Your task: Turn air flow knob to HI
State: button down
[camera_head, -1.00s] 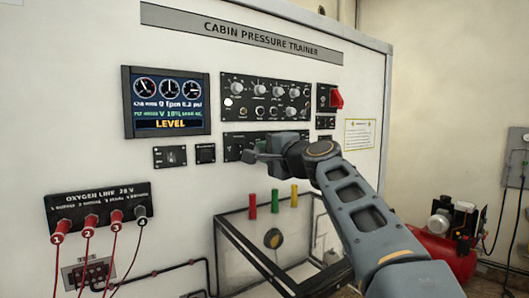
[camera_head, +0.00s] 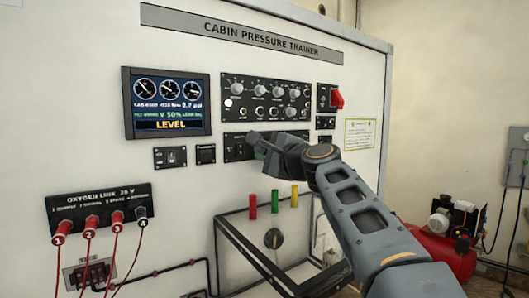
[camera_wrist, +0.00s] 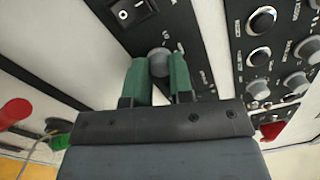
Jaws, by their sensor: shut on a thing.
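My gripper (camera_head: 254,142) is at the lower black control panel (camera_head: 234,148) in the head view. In the wrist view its two green fingers (camera_wrist: 163,72) stand on either side of a grey round knob (camera_wrist: 159,60) and are shut on it. The printing around this knob is too small to read. In the head view my gripper and arm hide the knob and much of the lower panel.
The upper knob panel (camera_head: 266,98) sits just above. A red switch (camera_head: 337,98) is to its right. The display (camera_head: 166,103) at left reads LEVEL. Coloured posts (camera_head: 274,200) stand below my arm, and an oxygen link panel (camera_head: 97,212) with red plugs is at lower left.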

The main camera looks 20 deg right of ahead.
jog(key=shift+f, duration=0.1)
jog(key=c, duration=1)
grip_release()
jog(key=shift+s, duration=0.1)
jog(key=b+v, duration=0.4)
jog(key=v, duration=0.9)
jog(key=shift+s+d, duration=0.15)
jog(key=shift+s, duration=0.2)
